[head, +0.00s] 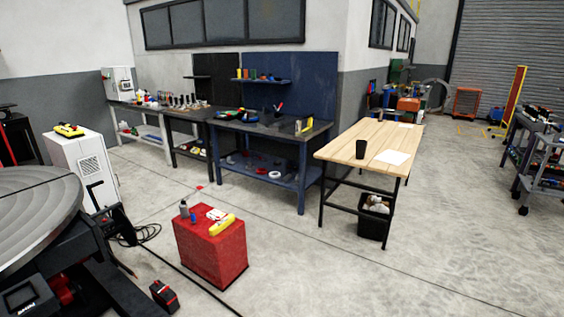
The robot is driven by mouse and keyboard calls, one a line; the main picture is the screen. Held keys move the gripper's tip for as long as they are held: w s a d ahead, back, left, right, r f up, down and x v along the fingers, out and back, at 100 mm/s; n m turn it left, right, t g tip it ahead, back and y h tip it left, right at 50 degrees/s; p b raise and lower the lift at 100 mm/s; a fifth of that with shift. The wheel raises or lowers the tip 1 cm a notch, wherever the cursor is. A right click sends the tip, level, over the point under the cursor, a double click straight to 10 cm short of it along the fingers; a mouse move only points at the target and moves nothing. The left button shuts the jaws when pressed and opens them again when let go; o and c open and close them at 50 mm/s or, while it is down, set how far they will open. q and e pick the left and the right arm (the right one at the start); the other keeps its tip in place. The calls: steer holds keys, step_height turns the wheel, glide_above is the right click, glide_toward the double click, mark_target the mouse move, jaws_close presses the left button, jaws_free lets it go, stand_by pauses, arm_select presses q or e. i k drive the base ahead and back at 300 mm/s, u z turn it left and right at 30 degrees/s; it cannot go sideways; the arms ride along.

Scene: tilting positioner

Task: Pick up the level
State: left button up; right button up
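A yellow bar-shaped tool (222,225), which looks like the level, lies on top of the red cabinet (212,256) in the lower middle of the head view. It lies flat along the right part of the cabinet top. At this size I cannot make out any vials on it. Neither of my grippers shows in the head view, and nothing is seen touching the yellow tool.
A grey bottle (184,209) and a white item share the cabinet top. The tilting positioner's round table (35,202) stands at left, with cables on the floor. A wooden table (345,150) stands right, a blue workbench (262,131) behind. Floor at lower right is clear.

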mark_target(226, 222)
steer(key=i, duration=5.8)
steer(key=u, duration=1.75)
steer(key=i, duration=2.9)
steer(key=u, duration=3.6)
